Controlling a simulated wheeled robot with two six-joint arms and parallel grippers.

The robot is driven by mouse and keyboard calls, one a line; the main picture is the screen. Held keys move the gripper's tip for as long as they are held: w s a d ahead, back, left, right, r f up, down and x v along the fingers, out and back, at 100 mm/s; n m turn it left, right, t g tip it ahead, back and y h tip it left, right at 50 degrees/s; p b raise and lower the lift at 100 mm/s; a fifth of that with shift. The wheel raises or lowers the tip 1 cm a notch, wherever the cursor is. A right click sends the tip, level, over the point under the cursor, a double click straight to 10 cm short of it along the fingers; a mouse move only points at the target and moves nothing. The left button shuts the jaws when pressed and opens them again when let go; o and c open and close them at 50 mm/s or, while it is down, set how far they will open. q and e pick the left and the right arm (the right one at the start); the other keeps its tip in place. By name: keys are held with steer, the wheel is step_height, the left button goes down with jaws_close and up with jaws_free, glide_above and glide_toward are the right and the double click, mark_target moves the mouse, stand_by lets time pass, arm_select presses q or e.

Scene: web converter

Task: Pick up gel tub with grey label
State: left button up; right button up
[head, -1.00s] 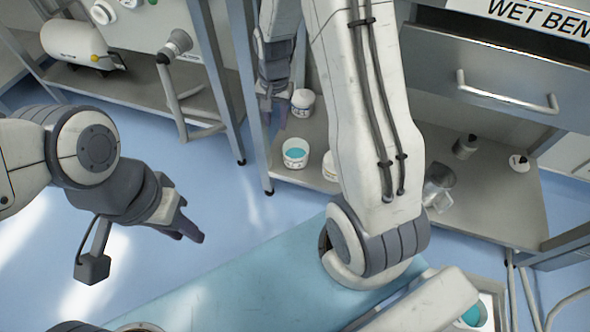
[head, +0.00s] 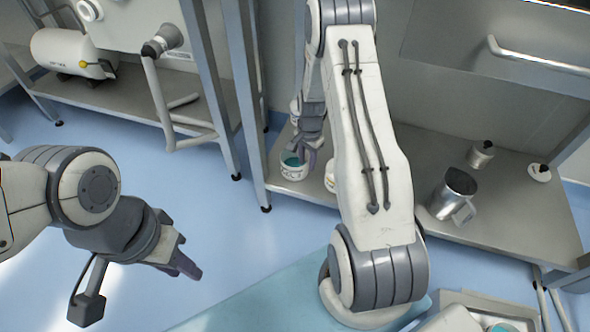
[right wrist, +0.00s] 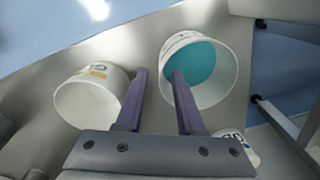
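A white open tub with teal gel (head: 294,168) stands on the low steel shelf. It also shows in the right wrist view (right wrist: 222,82), where its label is too faint to tell the colour. My right gripper (right wrist: 158,72) is open above the shelf. One finger overlaps the tub's opening and near rim, the other points between this tub and a white tub with a yellow label (right wrist: 92,98). I cannot tell whether the finger touches the rim. My left gripper (head: 186,268) hangs over the floor, away from the tubs; its finger gap is unclear.
A third white tub (right wrist: 238,148) is partly hidden by my right gripper. A metal jug (head: 452,192) and small bottle (head: 481,154) stand further right on the shelf (head: 520,210). A bench leg (head: 248,110) rises left of the tubs.

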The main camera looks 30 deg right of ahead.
mark_target(305, 176)
step_height(305, 176, down, 5)
steer(key=b, duration=0.3)
steer(key=shift+f, duration=0.1)
jaws_close()
stand_by(1.2)
